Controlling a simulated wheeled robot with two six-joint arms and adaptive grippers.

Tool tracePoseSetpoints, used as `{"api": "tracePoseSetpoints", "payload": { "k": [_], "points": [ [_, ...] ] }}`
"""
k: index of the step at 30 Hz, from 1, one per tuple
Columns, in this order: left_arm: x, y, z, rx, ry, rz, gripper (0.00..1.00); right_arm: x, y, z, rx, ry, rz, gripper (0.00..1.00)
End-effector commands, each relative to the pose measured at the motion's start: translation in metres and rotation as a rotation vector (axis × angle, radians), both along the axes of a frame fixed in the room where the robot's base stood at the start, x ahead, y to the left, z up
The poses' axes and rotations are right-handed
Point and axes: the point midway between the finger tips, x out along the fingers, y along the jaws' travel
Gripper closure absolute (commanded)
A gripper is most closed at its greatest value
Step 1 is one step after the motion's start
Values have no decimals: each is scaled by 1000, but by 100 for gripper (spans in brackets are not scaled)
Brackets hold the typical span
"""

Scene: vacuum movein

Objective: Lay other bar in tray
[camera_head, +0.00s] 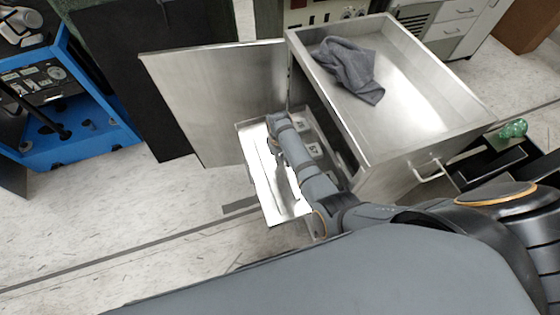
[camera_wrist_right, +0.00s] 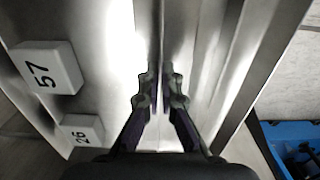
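The open metal tray (camera_head: 257,185) extends from the cabinet beside its open door. My right gripper (camera_head: 272,146) is low over the tray, pointing down into it. In the right wrist view, its fingertips (camera_wrist_right: 161,88) are close together with a narrow gap. A thin metallic strip, seemingly a bar (camera_wrist_right: 161,35), runs lengthwise through that gap; whether the fingers touch it is unclear. Two pale blocks, marked 57 (camera_wrist_right: 48,68) and 26 (camera_wrist_right: 80,131), sit to one side in the tray. My right arm hides part of the tray. My left gripper is out of view.
The metal cabinet (camera_head: 420,95) stands at the right, with a grey cloth (camera_head: 350,65) on top. Its open door (camera_head: 215,95) stands behind and left of the tray. A blue-framed unit (camera_head: 75,145) is at the far left. The floor left of the tray is clear.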

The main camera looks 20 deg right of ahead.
Motion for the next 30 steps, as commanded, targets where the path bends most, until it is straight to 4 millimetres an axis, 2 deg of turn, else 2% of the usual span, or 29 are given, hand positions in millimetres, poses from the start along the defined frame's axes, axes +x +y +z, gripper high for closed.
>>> {"api": "tracePoseSetpoints", "payload": {
  "k": [2,13,15,19,30],
  "points": [
    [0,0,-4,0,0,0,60,1,0,-8,0,-3,0,100],
    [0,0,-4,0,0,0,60,1,0,-12,1,-4,0,100],
    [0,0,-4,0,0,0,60,1,0,-11,1,-3,0,88],
    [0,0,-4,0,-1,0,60,1,0,-11,1,-3,0,72],
    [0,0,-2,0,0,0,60,1,0,-7,1,-4,0,72]
  ]
}}
